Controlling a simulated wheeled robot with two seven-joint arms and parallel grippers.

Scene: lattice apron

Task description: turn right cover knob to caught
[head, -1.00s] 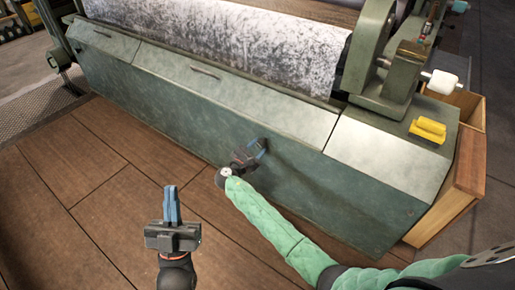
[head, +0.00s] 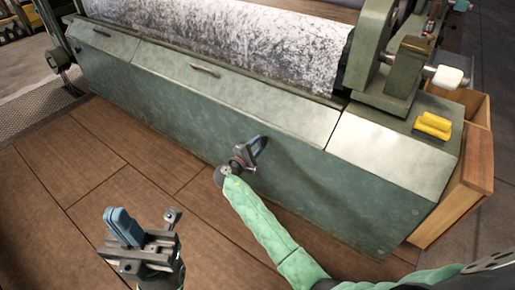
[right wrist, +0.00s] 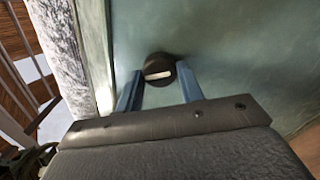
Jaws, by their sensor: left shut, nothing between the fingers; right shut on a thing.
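The right cover knob (right wrist: 159,68) is a dark round knob with a white bar on its face, on the green front panel (head: 300,185) of the machine. In the right wrist view the bar lies nearly level, running from finger to finger. My right gripper (head: 257,148) is at this panel, its blue fingers shut on the knob from both sides; in the head view the gripper hides the knob. No "caught" mark is readable. My left gripper (head: 124,226) is shut and empty, above the wooden floor, apart from the machine.
The machine's sloped cover with handles (head: 205,69) lies above the panel, below a large mottled roller (head: 220,40). A yellow block (head: 433,125) sits on the right end housing. A wooden box (head: 465,180) stands beside it. The floor (head: 110,160) at left is clear.

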